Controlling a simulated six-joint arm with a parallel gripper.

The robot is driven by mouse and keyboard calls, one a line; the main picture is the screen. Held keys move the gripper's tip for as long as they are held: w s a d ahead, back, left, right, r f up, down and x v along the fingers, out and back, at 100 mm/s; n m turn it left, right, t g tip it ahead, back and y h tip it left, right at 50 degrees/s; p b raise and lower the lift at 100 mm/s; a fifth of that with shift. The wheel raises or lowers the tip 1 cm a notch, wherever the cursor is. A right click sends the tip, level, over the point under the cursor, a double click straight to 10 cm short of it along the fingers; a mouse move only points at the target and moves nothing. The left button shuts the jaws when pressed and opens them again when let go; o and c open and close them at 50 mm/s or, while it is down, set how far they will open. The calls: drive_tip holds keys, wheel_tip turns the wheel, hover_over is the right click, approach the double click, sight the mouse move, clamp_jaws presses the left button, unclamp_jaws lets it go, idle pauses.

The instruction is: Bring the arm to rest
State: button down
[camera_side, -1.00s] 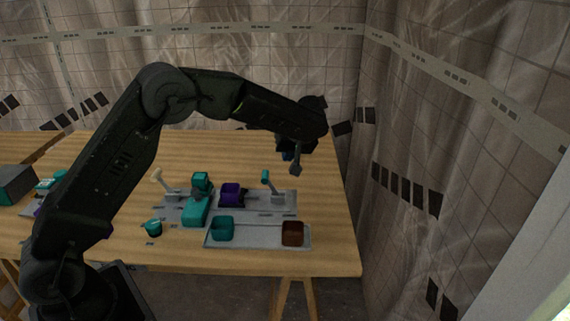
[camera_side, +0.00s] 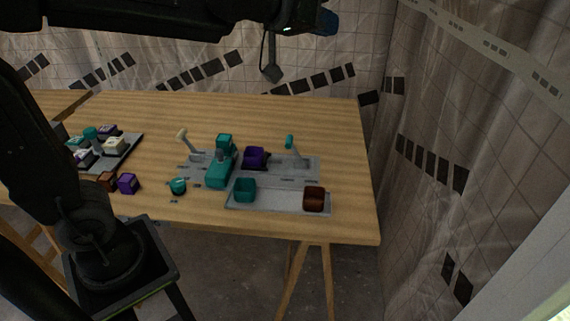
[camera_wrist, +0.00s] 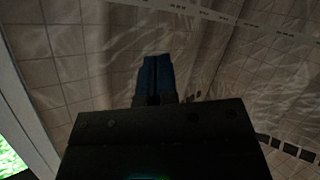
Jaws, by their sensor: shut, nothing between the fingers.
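My gripper (camera_side: 327,20) is at the top of the side view, high above the far right part of the table and apart from everything on it. In the wrist view its two blue fingers (camera_wrist: 157,78) are together with nothing between them, in front of the tiled wall. My arm is raised, and its upper part runs along the top edge of the side view, partly cut off.
The wooden table (camera_side: 300,120) holds a grey panel (camera_side: 300,175) with levers, a teal block and a purple bin (camera_side: 256,157). A tray (camera_side: 279,200) carries teal and brown bins. Another tray (camera_side: 125,152) holds several small blocks. Walls stand behind and right.

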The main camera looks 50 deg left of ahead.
drive_tip(key=s+f+g, duration=0.2)
drive_tip(key=s+f, duration=0.3)
drive_tip(key=s, duration=0.3)
drive_tip(key=s+a+f+m+g+y, duration=0.1)
drive_tip(key=s+f+g, duration=0.2)
drive_tip(key=s+f, duration=0.2)
drive_tip(key=s+a+f+m+g+y, duration=0.1)
drive_tip(key=s+f+g, duration=0.2)
drive_tip(key=s, duration=0.8)
wheel_tip(320, 180, down, 3)
drive_tip(key=shift+s+a+r, duration=0.15)
drive_tip(key=shift+s, duration=0.25)
